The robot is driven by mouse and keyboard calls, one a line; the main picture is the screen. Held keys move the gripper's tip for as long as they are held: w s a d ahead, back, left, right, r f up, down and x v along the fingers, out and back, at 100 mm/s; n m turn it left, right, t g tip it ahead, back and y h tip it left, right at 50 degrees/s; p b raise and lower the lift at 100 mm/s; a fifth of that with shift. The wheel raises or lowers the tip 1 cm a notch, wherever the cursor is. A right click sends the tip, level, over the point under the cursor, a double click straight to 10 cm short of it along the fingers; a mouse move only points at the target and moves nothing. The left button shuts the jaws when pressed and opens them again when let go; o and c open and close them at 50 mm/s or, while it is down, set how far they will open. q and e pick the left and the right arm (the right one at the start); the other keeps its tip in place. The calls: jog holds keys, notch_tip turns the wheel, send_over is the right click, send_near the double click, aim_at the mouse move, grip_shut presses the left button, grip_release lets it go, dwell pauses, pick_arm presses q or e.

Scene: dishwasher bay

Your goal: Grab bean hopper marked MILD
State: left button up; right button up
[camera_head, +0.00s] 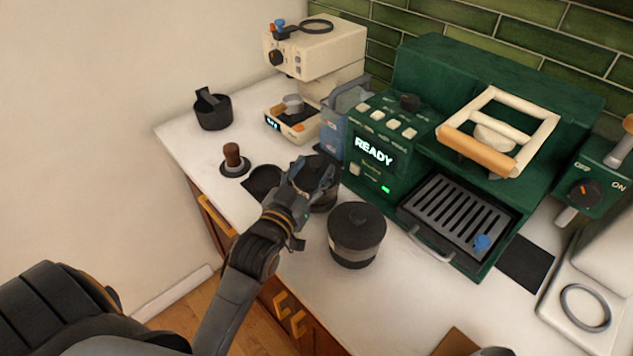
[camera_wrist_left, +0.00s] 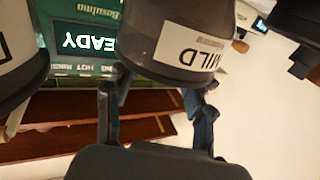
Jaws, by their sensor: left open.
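The bean hopper marked MILD (camera_wrist_left: 178,38) is a dark round canister with a white label, upper middle in the left wrist view. In the head view this hopper (camera_head: 325,200) stands on the counter, partly hidden behind my left gripper (camera_head: 316,178). My left gripper is open, and its two fingers (camera_wrist_left: 155,105) point at the hopper, one towards each side of it. I cannot tell whether they touch it. A second dark lidded hopper (camera_head: 357,236) stands to the right and nearer, its label not readable.
The green coffee machine (camera_head: 373,150) reads READY, close behind the hoppers. A black cup (camera_head: 212,110) and cream grinder (camera_head: 315,50) stand farther back.

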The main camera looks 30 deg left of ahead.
pick_arm(q)
jog(key=w, duration=0.2)
jog(key=shift+w+a, duration=0.1)
jog(key=shift+w, duration=0.25)
jog(key=shift+s, duration=0.15)
jog(key=c, duration=0.3)
grip_shut()
jog(key=shift+r, duration=0.1)
